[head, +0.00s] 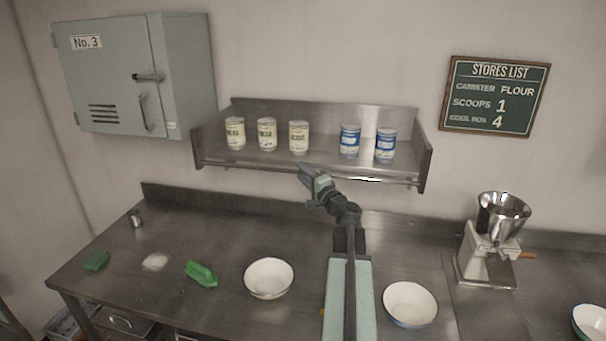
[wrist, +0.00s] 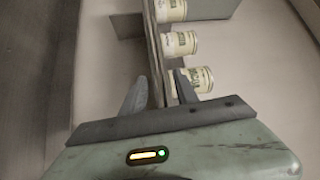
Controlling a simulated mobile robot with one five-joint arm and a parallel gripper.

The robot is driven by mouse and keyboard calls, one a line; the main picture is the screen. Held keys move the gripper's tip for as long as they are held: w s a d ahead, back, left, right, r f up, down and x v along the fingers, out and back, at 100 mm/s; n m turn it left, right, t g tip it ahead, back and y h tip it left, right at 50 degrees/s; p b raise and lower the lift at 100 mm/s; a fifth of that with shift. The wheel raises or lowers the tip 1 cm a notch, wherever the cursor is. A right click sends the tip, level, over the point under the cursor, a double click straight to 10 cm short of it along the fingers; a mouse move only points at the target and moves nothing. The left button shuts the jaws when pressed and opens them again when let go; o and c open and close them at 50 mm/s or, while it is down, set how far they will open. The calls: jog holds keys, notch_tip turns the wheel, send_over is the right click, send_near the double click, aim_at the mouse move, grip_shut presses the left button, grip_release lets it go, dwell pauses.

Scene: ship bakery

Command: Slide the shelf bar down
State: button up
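The shelf bar (head: 365,179) is a thin metal rail along the front of the steel wall shelf (head: 270,158), at the height of the shelf's front lip. My gripper (head: 304,172) is at the middle of the shelf front, close to the bar. In the wrist view my gripper (wrist: 161,80) has its two fingers apart, with the shelf's front edge and bar running between them. I cannot tell whether either finger touches the bar. Cream-labelled cans (head: 299,138) and two blue-labelled cans (head: 350,141) stand upright on the shelf.
A grey locker (head: 120,75) hangs at left, a stores list board (head: 495,95) at right. On the steel counter are a green scoop (head: 201,274), white bowls (head: 269,278), a small metal cup (head: 135,218) and a grinder or scale with a metal hopper (head: 500,212).

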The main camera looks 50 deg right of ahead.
jog(key=v, duration=0.7)
jog(key=shift+b, duration=0.45)
jog(key=shift+s, duration=0.1)
